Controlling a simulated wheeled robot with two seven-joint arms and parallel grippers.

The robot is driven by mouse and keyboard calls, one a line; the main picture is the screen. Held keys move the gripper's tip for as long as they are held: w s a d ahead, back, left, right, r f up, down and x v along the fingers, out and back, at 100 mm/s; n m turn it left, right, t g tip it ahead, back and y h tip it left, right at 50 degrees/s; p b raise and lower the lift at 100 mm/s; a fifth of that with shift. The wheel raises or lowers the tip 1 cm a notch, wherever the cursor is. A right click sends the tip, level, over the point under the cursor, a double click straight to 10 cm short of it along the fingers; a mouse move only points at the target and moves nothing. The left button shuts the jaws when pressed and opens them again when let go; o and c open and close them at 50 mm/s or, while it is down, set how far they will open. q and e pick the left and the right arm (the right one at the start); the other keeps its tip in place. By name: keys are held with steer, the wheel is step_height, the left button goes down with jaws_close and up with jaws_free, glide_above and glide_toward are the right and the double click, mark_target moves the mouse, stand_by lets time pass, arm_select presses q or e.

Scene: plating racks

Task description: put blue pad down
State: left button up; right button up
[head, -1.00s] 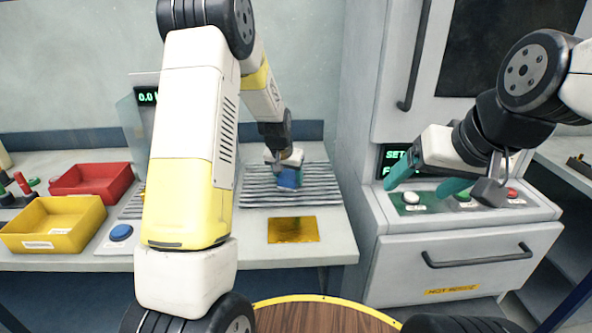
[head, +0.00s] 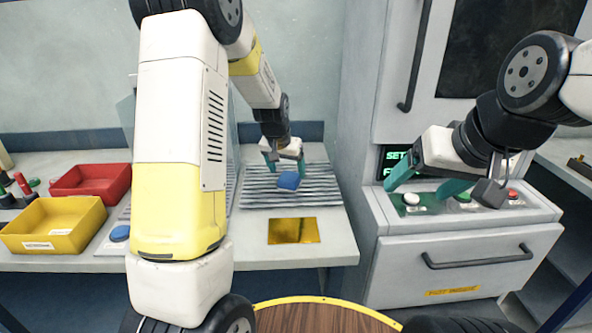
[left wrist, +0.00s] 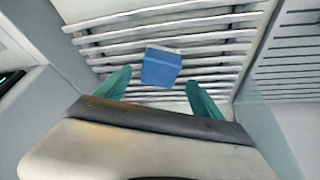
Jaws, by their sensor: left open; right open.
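The blue pad (head: 288,181) is a small blue block lying on the grey slatted rack (head: 260,199) at the back of the bench. It also shows in the left wrist view (left wrist: 161,68), resting across the slats. My left gripper (head: 285,166) is open, just behind and above the pad, with its teal fingers apart and clear of it. In the left wrist view the fingers (left wrist: 153,92) stand on either side with nothing between them. My right gripper (head: 424,190) is open and empty in front of the oven's button panel.
A gold plate (head: 293,230) lies in front of the rack. A red bin (head: 92,180) and a yellow bin (head: 52,224) stand at the left. The grey oven cabinet (head: 450,262) with buttons stands on the right. My left arm hides part of the bench.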

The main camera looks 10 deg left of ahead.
arm_select(q)
steer(key=s+r+n+h, duration=0.1)
steer(key=s+r, duration=1.6)
steer(key=s+r+t, duration=0.1)
steer(key=s, duration=1.3)
steer(key=shift+s+r+n+t, duration=0.3)
steer(key=shift+s+r, duration=0.1)
steer(key=shift+o, duration=0.4)
steer(key=shift+a, duration=0.1)
